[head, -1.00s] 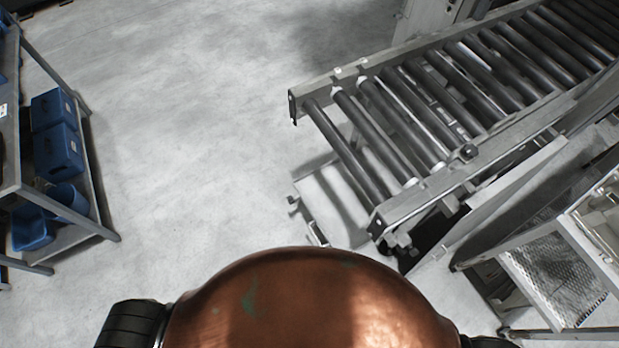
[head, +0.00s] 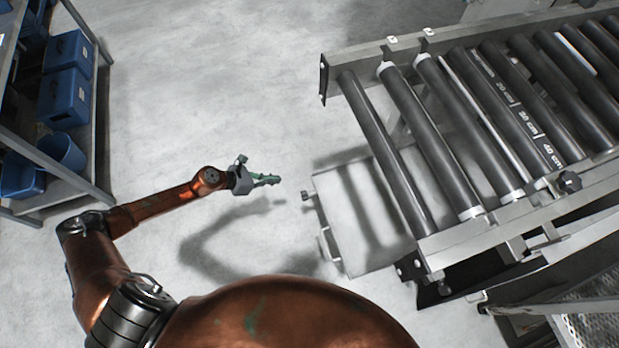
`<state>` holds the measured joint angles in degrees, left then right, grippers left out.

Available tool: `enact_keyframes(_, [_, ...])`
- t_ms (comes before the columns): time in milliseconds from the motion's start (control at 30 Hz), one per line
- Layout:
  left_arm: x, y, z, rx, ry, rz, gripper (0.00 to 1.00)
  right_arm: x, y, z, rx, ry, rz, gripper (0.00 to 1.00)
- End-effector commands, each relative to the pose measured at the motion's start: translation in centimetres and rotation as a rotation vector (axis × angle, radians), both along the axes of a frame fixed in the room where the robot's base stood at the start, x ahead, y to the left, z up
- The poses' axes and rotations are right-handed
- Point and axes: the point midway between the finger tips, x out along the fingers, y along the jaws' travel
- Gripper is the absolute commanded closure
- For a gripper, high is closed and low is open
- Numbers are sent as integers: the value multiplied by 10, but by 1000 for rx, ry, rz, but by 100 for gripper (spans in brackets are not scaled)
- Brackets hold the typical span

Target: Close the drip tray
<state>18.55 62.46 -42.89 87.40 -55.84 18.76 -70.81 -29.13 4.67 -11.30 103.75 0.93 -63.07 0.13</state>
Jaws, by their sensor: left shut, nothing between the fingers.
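The drip tray (head: 348,192) is a flat grey metal tray low under the near end of the roller conveyor. Its left part sticks out past the conveyor's end, and the rollers hide its right part. A handle (head: 327,243) sits on its left front edge. My left gripper (head: 277,179) is shut and empty, with green fingers pointing right. In the picture it is a short way left of the tray's upper left corner, apart from it. My right gripper is out of view.
The roller conveyor (head: 440,247) fills the right side. A shelf rack (head: 98,150) with blue bins (head: 66,98) stands at the left. A metal frame with mesh (head: 590,330) is at lower right. The floor between rack and conveyor is clear.

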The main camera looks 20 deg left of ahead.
Motion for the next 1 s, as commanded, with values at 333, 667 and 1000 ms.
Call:
enact_keyframes(333, [-6, -19, -10, 112, -68, -191, 100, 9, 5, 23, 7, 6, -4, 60])
enact_keyframes(667, [17, -49, -46, 111, -67, -187, 100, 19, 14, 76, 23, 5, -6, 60])
enact_keyframes(1000, [44, -81, -67, 112, -70, -187, 100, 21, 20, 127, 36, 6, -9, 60])
